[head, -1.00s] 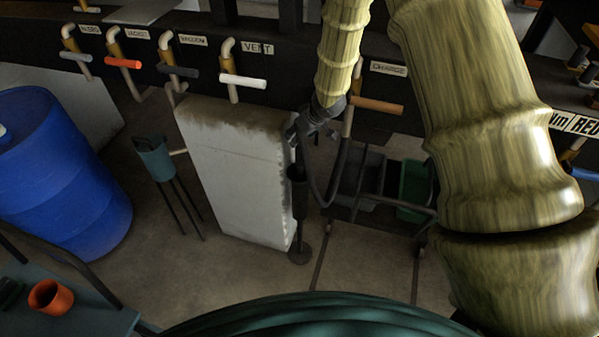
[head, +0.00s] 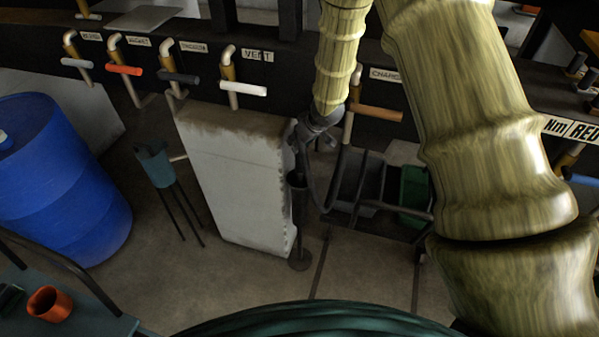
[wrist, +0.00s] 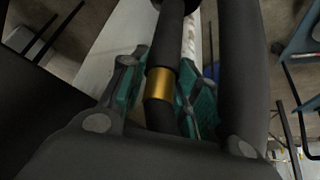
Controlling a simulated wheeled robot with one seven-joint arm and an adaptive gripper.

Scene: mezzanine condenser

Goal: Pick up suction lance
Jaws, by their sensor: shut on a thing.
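The suction lance is a dark slim rod with a brass collar (wrist: 160,84). In the head view the lance (head: 297,180) stands nearly upright at the right edge of the pale panel, its lower part in or against a dark upright stand (head: 299,262) with a round foot. A dark hose loops beside it on the right. My gripper (head: 303,133) is at the lance's upper end. In the wrist view my gripper (wrist: 165,92) has its teal pads on both sides of the lance and is shut on it. I cannot tell whether the lance's tip is clear of the stand.
The pale panel (head: 235,190) stands close on the left. A row of valve handles (head: 243,89) runs along the dark beam behind. A green bin (head: 413,190) is at right. A teal holder on legs (head: 155,165) and a blue drum (head: 62,180) stand left.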

